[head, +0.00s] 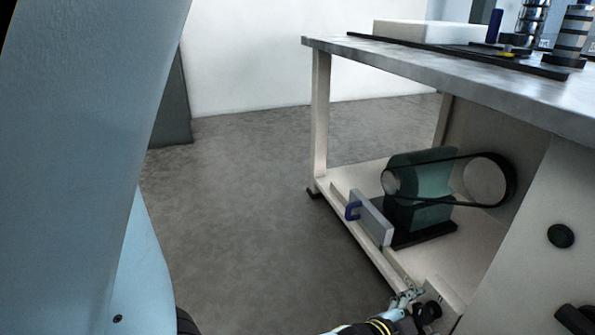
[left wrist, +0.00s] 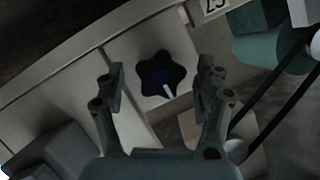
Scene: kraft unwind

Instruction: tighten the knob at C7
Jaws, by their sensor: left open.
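My left gripper (left wrist: 160,84) is open, with one finger on each side of the knob in the picture. I cannot tell whether the fingers touch it. In the head view my left gripper (head: 407,300) is at the bottom, by the bench's lower shelf. My right gripper is not in view.
A bench (head: 470,78) with a grey top stands at the right. On its lower shelf are a green motor (head: 420,190) with a black belt and a grey plate (head: 371,218) with a blue handle. A dark round knob (head: 561,236) is on the side panel. The floor left of the bench is clear.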

